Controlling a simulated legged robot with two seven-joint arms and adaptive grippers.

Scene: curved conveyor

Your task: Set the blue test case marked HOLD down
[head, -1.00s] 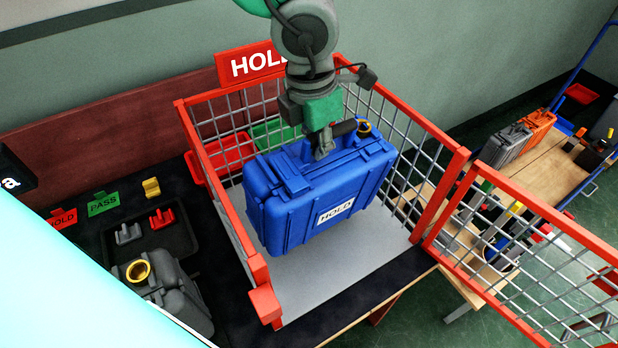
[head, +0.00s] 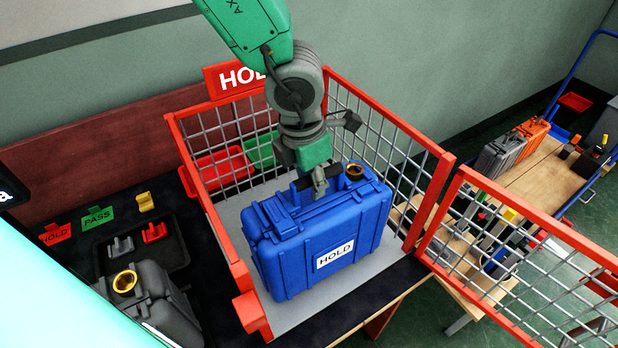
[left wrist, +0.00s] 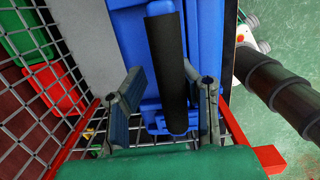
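The blue test case (head: 318,232) with a white HOLD label stands upright on the grey floor (head: 238,208) of a red-framed mesh cage (head: 240,270). It appears to rest on that floor. My left gripper (head: 318,190) is above the case at its dark handle. In the left wrist view my left gripper (left wrist: 163,85) has a finger on each side of the black handle (left wrist: 167,70), apart, with blue case showing between the left finger and the handle. The fingers look open around it. The case's underside is hidden. My right gripper is not in view.
A red HOLD sign (head: 238,78) stands behind the cage. Red (head: 215,168) and green (head: 262,150) trays lie behind its mesh. The cage's mesh gate (head: 520,255) swings out right. A dark case (head: 155,305) stands left. A trolley (head: 540,175) with cases is far right.

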